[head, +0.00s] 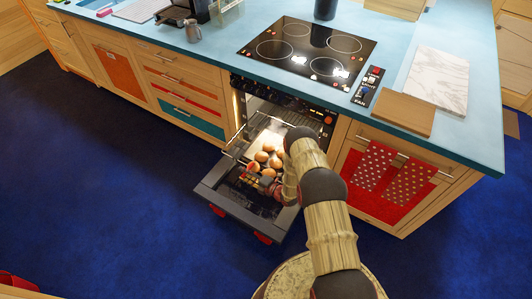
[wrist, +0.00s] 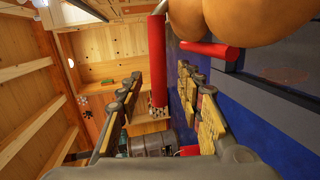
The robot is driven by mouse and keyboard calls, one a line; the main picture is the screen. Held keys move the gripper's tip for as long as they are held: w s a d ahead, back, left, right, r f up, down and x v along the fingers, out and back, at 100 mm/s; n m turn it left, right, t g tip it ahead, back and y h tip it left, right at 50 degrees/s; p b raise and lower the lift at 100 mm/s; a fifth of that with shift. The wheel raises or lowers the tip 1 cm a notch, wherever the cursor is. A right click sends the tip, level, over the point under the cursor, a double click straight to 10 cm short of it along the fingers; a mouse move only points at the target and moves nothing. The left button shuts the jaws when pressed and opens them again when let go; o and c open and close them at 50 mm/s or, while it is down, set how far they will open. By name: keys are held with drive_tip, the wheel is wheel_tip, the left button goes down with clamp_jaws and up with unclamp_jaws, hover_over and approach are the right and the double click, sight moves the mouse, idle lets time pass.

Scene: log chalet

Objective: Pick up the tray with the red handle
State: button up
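The tray (head: 270,135) sits at the open oven in the head view, with several round brown pieces of food (head: 264,156) on it. In the wrist view a red handle (wrist: 158,62) stands upright in the picture, between the lines of my two fingers. My gripper (wrist: 160,78) is open, with a finger on each side of that red bar; I cannot tell whether either touches it. Brown rounded food (wrist: 250,15) fills the top right of the wrist view. In the head view my arm partly hides the tray's right side and my gripper.
The oven door (head: 222,188) is folded down, with red parts (head: 262,238) at its outer edge. A second red bar (wrist: 210,50) shows in the wrist view. Dotted towels (head: 373,166) hang right of the oven. A blue counter (head: 220,62) with a hob lies above; blue floor is clear left.

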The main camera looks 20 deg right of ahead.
drive_tip(key=shift+c, duration=0.8)
drive_tip(key=c, duration=0.7)
clamp_jaws()
drive_tip(key=shift+r, duration=0.1)
